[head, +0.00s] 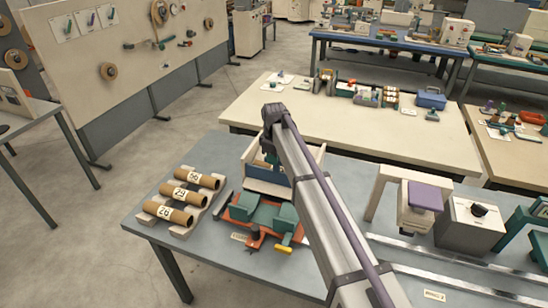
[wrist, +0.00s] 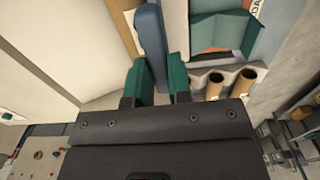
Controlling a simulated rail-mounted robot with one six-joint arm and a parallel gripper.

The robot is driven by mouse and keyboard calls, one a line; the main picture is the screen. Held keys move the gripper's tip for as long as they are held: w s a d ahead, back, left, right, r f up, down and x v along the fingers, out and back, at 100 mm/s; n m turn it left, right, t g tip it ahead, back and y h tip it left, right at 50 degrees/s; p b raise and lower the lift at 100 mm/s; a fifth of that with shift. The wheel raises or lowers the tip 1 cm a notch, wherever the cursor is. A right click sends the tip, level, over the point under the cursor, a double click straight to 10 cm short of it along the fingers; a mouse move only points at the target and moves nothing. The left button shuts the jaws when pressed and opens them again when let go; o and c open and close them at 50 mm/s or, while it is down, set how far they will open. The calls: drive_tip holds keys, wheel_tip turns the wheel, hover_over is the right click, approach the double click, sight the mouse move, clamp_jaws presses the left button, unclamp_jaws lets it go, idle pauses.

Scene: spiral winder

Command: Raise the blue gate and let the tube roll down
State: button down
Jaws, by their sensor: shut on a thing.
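The blue gate (head: 268,176) stands across the pale-sided chute (head: 254,153) on the near table in the head view. In the wrist view the gate is a long blue bar (wrist: 151,40). My gripper (wrist: 160,84) has its green fingers on both sides of the bar and is shut on it. In the head view my arm hides most of the gripper and part of the chute. Three brown cardboard tubes (head: 188,193) with number labels lie on a pale rack left of the chute.
A red and green fixture (head: 262,214) with a yellow handle sits in front of the chute. A purple-topped device (head: 425,195) and a grey box with a knob (head: 472,222) stand to the right. Rails run along the table's right side. A cream table lies behind.

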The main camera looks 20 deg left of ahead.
wheel_tip(320, 180, up, 8)
drive_tip(key=p, duration=0.8)
drive_tip(key=shift+f, duration=0.1)
drive_tip(key=shift+w+f, duration=0.1)
drive_tip(key=shift+f, duration=0.15)
drive_tip(key=c, duration=1)
unclamp_jaws()
drive_tip(key=shift+b, duration=0.3)
drive_tip(key=shift+c, duration=0.2)
wheel_tip(320, 180, up, 11)
drive_tip(key=p, duration=1)
drive_tip(key=shift+p, duration=0.4)
